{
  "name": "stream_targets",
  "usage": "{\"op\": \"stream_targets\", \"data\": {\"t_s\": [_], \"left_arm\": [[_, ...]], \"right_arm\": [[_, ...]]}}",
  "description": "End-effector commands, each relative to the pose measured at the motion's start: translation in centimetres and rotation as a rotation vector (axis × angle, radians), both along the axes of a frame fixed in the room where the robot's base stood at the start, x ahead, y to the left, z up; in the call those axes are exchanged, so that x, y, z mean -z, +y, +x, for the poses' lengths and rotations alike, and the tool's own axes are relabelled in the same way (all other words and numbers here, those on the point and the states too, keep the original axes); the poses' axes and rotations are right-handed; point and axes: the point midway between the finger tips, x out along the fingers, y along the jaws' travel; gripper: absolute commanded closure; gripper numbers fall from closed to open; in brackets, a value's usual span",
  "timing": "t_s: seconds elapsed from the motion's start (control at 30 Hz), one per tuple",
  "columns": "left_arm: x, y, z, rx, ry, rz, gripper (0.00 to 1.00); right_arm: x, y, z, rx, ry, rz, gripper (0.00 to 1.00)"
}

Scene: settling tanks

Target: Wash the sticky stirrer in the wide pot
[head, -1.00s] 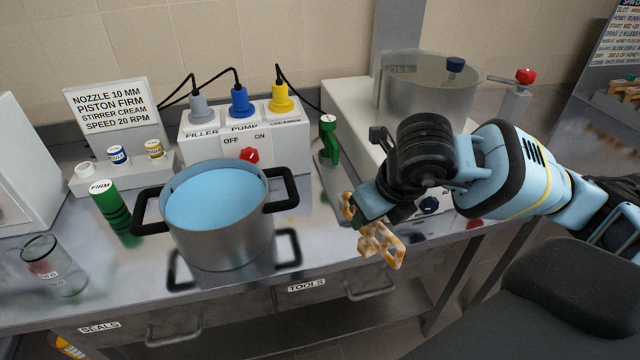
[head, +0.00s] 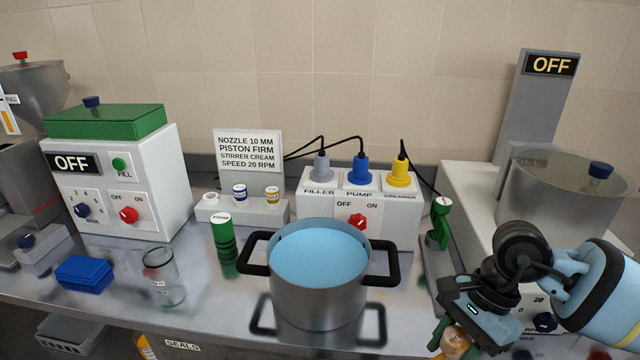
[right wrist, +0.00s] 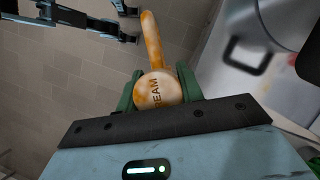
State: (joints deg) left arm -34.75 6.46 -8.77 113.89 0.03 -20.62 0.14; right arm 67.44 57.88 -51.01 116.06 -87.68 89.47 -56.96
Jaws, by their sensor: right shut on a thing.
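The wide pot (head: 318,298) is a grey metal pot with two black handles, on the steel bench in the middle of the head view. It holds light blue liquid. My right gripper (head: 456,345) is at the lower right, to the right of the pot and apart from it. It is shut on the stirrer, whose orange-stained, sticky-looking round end (right wrist: 158,90) shows between the green fingers in the right wrist view. Letters ending in "EAM" are on that end. A stained shaft runs away from it. The stirrer's far end is out of the head view.
A switch box (head: 345,215) with three plugs stands behind the pot. A green cylinder (head: 224,245) and a glass jar (head: 163,277) stand left of it. A green upright tool (head: 439,224) and a machine with a clear bowl (head: 560,195) are at the right.

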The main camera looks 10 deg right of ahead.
Motion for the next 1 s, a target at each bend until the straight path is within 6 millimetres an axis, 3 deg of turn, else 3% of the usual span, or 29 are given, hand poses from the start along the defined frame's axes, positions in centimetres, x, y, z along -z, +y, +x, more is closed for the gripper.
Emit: {"op": "stream_targets", "data": {"t_s": [0.3, 0.5, 0.7, 1.0], "left_arm": [[0.0, 0.0, 0.0, 0.0, 0.0, 0.0, 0.64], [0.0, 0.0, 0.0, 0.0, 0.0, 0.0, 0.64], [0.0, 0.0, 0.0, 0.0, 0.0, 0.0, 0.64], [0.0, 0.0, 0.0, 0.0, 0.0, 0.0, 0.64]], "right_arm": [[0.6, 1.8, -0.9, -0.717, -0.003, -0.002, 0.9], [0.8, 2.5, -1.4, -1.08, -0.002, -0.001, 0.9], [0.9, 2.7, -1.6, -1.241, -0.002, 0.001, 0.9], [1.0, 2.7, -1.7, -1.256, -0.004, 0.001, 0.9]]}}
